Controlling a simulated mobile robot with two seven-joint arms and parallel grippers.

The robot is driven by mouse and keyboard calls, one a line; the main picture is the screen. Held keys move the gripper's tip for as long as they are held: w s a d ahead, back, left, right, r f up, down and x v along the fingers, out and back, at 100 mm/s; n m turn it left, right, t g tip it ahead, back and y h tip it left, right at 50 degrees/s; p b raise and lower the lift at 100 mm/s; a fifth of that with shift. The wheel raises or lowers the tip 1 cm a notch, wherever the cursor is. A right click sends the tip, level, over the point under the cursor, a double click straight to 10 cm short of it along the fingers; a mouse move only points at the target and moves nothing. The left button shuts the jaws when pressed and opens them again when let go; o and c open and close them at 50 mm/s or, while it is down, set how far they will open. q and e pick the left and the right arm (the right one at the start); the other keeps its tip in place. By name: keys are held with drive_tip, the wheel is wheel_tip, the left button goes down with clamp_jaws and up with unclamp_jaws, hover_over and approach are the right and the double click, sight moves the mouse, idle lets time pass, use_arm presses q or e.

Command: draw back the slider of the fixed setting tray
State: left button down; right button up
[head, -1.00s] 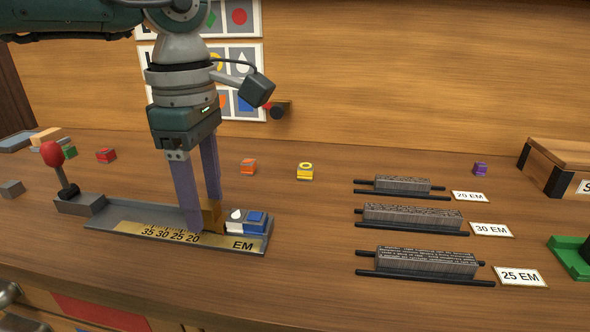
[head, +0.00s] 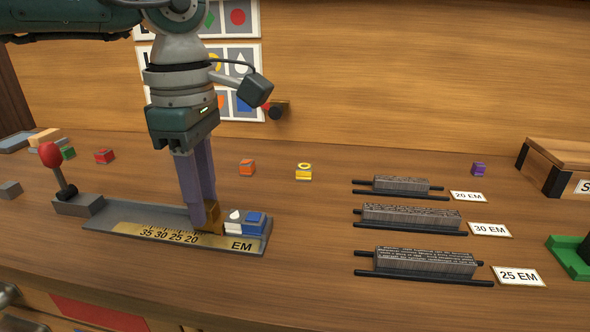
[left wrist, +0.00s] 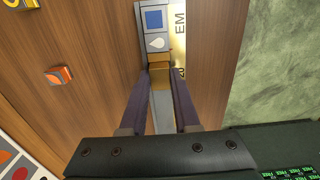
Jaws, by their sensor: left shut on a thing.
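The setting tray (head: 110,217) is a long grey tray with a brass scale marked 35 30 25 20 and EM along its front. The brass slider (head: 214,216) stands in the tray near its right end, beside a few type blocks (head: 254,220). My left gripper (head: 205,215) reaches down from above and is shut on the slider, its fingers partly hiding it. In the left wrist view the slider (left wrist: 159,77) shows between the fingertips, next to the white and blue blocks (left wrist: 154,20). My right gripper is in neither view.
A red-knobbed lever (head: 52,157) stands at the tray's left end. Loose blocks, including an orange one (head: 247,168) and a yellow one (head: 304,172), lie behind. Type lines on black rails (head: 415,262) lie to the right. The wood between tray and rails is clear.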

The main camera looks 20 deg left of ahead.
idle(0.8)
use_arm(q)
drive_tip(key=a, duration=0.2)
drive_tip(key=s+a, duration=0.1)
drive_tip(key=a, duration=0.3)
drive_tip(key=shift+s+a, duration=0.15)
drive_tip(key=shift+s, duration=0.1)
drive_tip(key=c, duration=0.6)
unclamp_jaws()
drive_tip(key=shift+c, duration=0.2)
wheel_tip(320, 180, up, 10)
